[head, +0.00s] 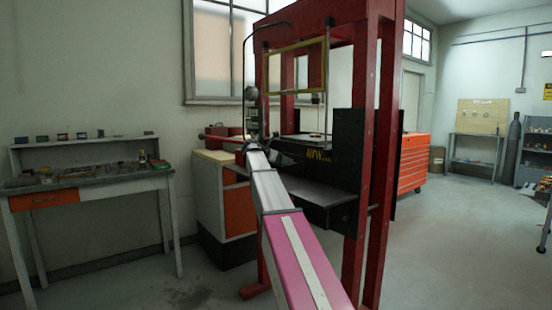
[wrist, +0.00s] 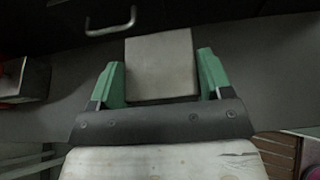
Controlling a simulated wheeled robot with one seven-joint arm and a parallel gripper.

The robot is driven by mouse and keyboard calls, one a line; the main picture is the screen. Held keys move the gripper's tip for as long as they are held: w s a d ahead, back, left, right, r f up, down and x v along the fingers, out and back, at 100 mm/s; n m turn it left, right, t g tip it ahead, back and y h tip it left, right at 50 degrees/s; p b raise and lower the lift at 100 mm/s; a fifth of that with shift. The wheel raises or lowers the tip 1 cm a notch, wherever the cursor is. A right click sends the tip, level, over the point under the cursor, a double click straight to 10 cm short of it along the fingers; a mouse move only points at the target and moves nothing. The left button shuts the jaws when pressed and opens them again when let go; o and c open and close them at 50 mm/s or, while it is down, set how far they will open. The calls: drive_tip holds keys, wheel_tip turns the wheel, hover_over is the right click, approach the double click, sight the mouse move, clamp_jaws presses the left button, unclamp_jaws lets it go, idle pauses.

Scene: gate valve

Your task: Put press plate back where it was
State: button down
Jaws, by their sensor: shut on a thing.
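The press plate (wrist: 160,62) is a pale grey, square-faced block in the wrist view. My gripper (wrist: 161,78) has green fingers, one on each side of the plate, and is shut on it. In the head view my arm reaches forward to the left side of the red press (head: 367,130).
A cabinet with an orange front (head: 238,209) stands behind my arm, left of the press. A workbench (head: 55,183) with small items is at the left. A dark front with a metal handle (wrist: 110,27) shows in the wrist view.

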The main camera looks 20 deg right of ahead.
hover_over(292, 185)
wheel_tip(292, 185, down, 4)
drive_tip(key=shift+f, duration=1.95)
drive_tip(key=shift+c, duration=0.2)
unclamp_jaws()
drive_tip(key=shift+f, duration=0.15)
